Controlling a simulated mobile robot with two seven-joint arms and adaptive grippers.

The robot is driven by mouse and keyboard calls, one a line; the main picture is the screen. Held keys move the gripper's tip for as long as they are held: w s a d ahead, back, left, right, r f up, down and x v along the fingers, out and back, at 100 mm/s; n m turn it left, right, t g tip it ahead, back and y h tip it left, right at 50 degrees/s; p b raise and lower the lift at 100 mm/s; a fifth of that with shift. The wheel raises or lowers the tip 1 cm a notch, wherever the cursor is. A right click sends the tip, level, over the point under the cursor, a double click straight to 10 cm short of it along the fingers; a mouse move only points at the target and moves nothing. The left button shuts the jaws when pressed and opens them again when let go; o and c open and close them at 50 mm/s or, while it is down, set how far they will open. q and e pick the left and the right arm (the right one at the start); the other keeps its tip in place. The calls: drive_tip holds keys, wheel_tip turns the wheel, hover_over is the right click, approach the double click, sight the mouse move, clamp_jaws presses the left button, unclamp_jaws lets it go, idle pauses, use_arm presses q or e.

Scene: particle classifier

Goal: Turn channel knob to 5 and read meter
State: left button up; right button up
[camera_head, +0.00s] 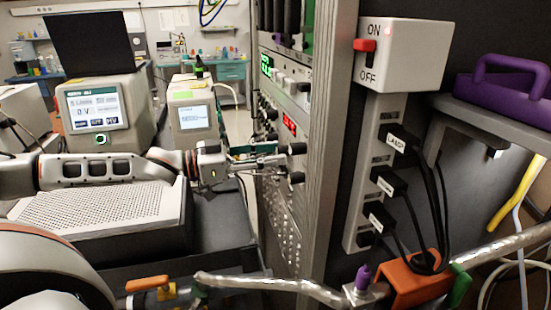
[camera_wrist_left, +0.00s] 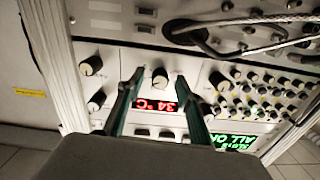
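My left gripper (camera_head: 272,160) reaches in from the left to the front of the instrument rack (camera_head: 312,190). In the left wrist view the two fingers (camera_wrist_left: 160,82) are open, with a black knob with a pale cap (camera_wrist_left: 160,77) between their tips. Gaps show on both sides, and I cannot tell how near the tips are in depth. A red display (camera_wrist_left: 156,106) sits beside this knob and appears upside down; it also shows in the head view (camera_head: 289,124). No label shows which knob is the channel knob. My right gripper is not in view.
Several other knobs (camera_wrist_left: 91,66) and a green display (camera_wrist_left: 229,142) share the panel. Cables (camera_wrist_left: 225,45) cross a neighbouring panel. A power strip (camera_head: 378,175) with plugs and an ON/OFF switch box (camera_head: 402,55) are on the rack's side. A pipe (camera_head: 275,284) runs low in front.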

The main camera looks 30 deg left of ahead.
use_arm(q)
drive_tip(key=shift+w+d, duration=0.25)
drive_tip(key=shift+w, duration=0.15)
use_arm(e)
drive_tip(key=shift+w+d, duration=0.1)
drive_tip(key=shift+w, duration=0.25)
use_arm(q)
drive_tip(key=shift+c, duration=0.4)
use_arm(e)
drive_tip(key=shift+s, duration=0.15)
use_arm(q)
clamp_jaws()
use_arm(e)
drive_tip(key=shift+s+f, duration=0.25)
use_arm(q)
drive_tip(key=shift+r, duration=0.1)
drive_tip(key=shift+m+p, duration=2.65)
drive_tip(key=shift+m, duration=1.95)
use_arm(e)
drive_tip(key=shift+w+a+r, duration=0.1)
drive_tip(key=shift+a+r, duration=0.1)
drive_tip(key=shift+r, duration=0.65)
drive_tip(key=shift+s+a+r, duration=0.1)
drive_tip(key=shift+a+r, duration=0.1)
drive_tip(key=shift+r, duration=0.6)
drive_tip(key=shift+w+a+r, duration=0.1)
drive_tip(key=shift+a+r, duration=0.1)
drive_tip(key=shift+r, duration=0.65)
